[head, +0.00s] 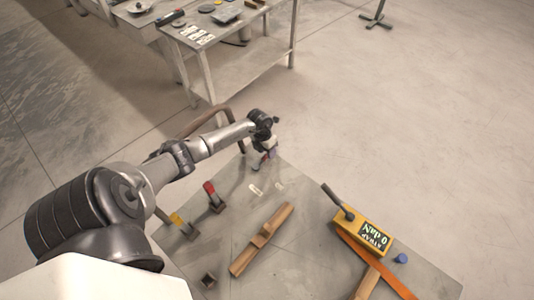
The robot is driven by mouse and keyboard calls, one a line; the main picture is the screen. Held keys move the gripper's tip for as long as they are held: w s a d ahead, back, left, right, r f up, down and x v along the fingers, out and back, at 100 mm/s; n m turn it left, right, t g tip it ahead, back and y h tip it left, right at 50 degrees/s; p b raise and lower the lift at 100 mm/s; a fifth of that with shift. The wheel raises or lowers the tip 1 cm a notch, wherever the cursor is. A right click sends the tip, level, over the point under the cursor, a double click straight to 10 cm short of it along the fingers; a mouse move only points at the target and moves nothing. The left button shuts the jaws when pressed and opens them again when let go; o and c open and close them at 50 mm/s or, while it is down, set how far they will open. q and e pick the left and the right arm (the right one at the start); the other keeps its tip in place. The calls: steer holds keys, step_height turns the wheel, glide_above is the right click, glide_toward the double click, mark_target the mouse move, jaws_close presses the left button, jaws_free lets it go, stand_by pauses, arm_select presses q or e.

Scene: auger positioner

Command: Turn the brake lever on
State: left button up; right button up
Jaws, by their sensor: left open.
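My left gripper (264,152) is open at the far corner of the grey work table, pointing down. A small red part shows right at its fingers; I cannot tell whether they touch it. A lever with a red handle (209,188) stands upright on a dark base, to the left of and nearer than the gripper. I cannot tell which of these is the brake lever. My right gripper is out of view.
The grey table (310,235) carries a wooden piece (262,238), a yellow box with a display (369,237), an orange strap (375,264) and a blue cap (401,258). A bench with tools (245,63) stands behind.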

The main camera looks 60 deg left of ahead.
arm_select(q)
steer(key=shift+d+f, duration=0.1)
steer(key=shift+f, duration=0.5)
jaws_close()
